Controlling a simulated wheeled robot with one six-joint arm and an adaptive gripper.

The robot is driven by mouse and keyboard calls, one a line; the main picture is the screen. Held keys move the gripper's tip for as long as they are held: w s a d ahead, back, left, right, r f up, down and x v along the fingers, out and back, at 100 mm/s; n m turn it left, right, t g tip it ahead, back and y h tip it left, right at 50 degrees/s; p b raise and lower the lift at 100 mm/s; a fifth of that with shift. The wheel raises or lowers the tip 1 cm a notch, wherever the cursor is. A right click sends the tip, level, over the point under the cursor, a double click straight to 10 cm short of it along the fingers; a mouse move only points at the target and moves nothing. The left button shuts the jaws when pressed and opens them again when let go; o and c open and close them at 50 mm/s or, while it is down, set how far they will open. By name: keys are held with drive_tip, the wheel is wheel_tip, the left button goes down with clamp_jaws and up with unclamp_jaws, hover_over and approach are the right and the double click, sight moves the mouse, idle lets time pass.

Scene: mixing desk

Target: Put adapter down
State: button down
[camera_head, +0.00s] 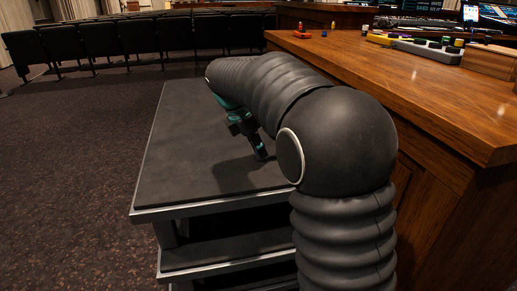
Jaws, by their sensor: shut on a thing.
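My gripper (257,148) reaches down over the dark top of a low tiered stand (170,165). Its teal and black parts show below my black arm, and its fingers point down close to the stand's surface. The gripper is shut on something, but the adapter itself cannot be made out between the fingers. A shadow lies on the stand's top beneath and to the left of the gripper.
A wooden desk (428,92) stands to the right, with a small red item (302,33) and a grey device with coloured knobs (425,47) on it. Rows of black chairs (100,40) stand behind. The stand's top is bare to the left.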

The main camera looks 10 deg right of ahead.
drive_tip(key=shift+f, duration=0.1)
drive_tip(key=c, duration=1)
unclamp_jaws()
drive_tip(key=p+v, duration=0.3)
drive_tip(key=v, duration=0.9)
drive_tip(key=shift+s+d+f+m+t+y, duration=0.75)
drive_tip(key=shift+s+f+m, duration=1.3)
drive_tip(key=shift+s+m, duration=2.1)
drive_tip(key=shift+s+d+f+m+t+y, duration=0.75)
drive_tip(key=shift+s+f+m, duration=1.55)
drive_tip(key=shift+s, duration=3.4)
drive_tip(key=shift+s+d+f+m+t+y, duration=0.75)
drive_tip(key=shift+s+f+m, duration=1)
drive_tip(key=shift+s+m, duration=2.55)
